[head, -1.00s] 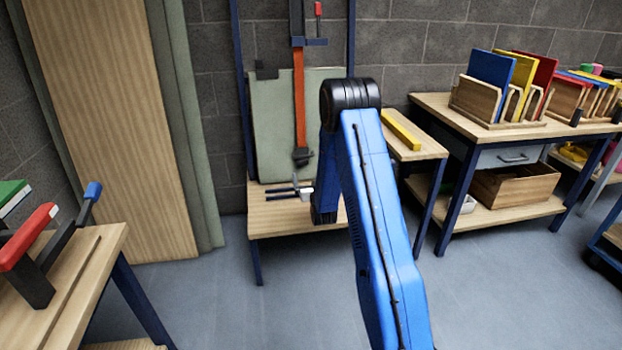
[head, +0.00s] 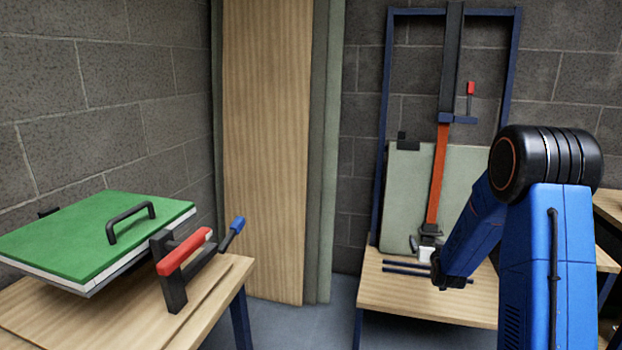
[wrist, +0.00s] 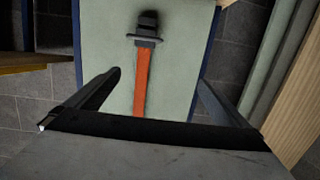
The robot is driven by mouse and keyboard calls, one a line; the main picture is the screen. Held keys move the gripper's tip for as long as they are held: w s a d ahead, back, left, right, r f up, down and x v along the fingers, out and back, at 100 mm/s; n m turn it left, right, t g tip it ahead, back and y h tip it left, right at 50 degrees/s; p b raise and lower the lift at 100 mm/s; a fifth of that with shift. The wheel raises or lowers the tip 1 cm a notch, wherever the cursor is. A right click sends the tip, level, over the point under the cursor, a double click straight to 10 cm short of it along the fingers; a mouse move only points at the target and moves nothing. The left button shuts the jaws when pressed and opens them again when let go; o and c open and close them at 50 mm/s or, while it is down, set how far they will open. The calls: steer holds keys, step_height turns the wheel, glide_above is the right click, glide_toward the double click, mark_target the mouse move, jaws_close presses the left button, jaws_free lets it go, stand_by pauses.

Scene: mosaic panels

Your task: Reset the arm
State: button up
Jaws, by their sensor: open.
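My blue arm (head: 556,260) rises at the right of the head view, with a black elbow joint (head: 545,163). Its forearm slopes down to the left. My gripper (head: 386,267) is open and empty, its two dark fingers pointing left above the low wooden table (head: 425,305). In the wrist view the fingers of my gripper (wrist: 158,80) stand wide apart, with nothing between them but the view of a pale green panel (wrist: 100,45) and an orange bar (wrist: 141,80) beyond. The fingers touch nothing that I can make out.
A blue frame (head: 383,130) holds the pale panel and orange bar against the block wall. Some floor (head: 300,325) shows clear.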

steer(key=s+a+r+g+y, duration=0.1)
steer(key=s+a+r+g, duration=0.2)
steer(key=s, duration=0.4)
steer(key=s+a+r+n, duration=0.1)
steer(key=s+a+r, duration=0.35)
steer(key=s, duration=0.25)
steer(key=s+a+r+g+y, duration=0.1)
steer(key=s+a+r+g, duration=0.15)
steer(key=s+r, duration=0.35)
steer(key=s+a+g, duration=0.2)
steer(key=s+a, duration=0.1)
steer(key=s, duration=1.5)
steer(key=s+a+n+g+y, duration=0.1)
steer(key=s+a+g, duration=0.1)
steer(key=s, duration=1.6)
steer(key=shift+s+a+f+n+g, duration=0.25)
steer(key=shift+a+n+g, duration=0.1)
steer(key=shift+a, duration=0.2)
